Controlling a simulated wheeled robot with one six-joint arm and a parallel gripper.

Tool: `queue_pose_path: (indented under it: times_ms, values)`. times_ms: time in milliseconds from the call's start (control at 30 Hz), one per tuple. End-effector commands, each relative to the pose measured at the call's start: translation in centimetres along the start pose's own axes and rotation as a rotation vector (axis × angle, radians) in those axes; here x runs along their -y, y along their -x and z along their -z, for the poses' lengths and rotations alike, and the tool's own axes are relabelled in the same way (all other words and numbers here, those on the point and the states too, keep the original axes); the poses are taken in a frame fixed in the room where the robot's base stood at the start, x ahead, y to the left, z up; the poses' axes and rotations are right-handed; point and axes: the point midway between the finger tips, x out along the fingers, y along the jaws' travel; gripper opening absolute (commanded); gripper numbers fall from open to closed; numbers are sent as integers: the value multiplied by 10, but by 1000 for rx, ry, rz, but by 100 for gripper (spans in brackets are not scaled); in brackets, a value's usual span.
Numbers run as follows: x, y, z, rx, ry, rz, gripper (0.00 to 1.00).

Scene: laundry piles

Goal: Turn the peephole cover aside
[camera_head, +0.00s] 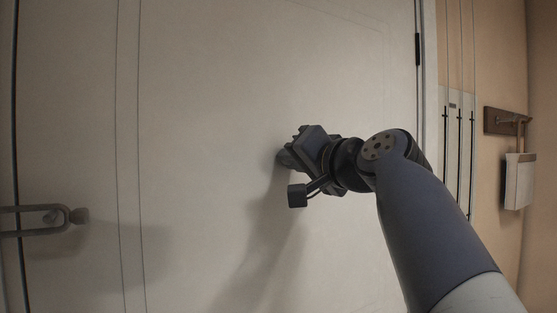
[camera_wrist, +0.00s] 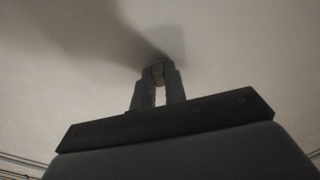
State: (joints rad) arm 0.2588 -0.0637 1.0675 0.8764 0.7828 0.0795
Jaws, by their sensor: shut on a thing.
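A white door (camera_head: 210,120) fills most of the head view, and its pale surface (camera_wrist: 230,50) also fills the wrist view. My gripper (camera_head: 284,160) reaches the door's face right of the middle. In the wrist view my gripper (camera_wrist: 158,74) has its two fingers close together, shut on a small piece, the peephole cover (camera_wrist: 158,68), at their tips. Most of the cover is hidden by the fingers, and how far it is turned cannot be told. In the head view my gripper hides it.
A handle (camera_head: 45,218) stands out at the left edge of the door. A wooden wall hook (camera_head: 505,121) with a pale hanging thing (camera_head: 519,180) is at the right. The door face around my gripper is clear.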

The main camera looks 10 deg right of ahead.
Motion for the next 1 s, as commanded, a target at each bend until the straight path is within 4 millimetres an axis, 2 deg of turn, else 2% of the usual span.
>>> queue_pose_path:
  times_ms: [233, 600, 1000]
  values:
    - [4, 0, 2, 1, -61, 0, 0]
    - [13, 0, 4, 2, -397, 0, 0]
    - [12, 0, 3, 0, -438, 0, 0]
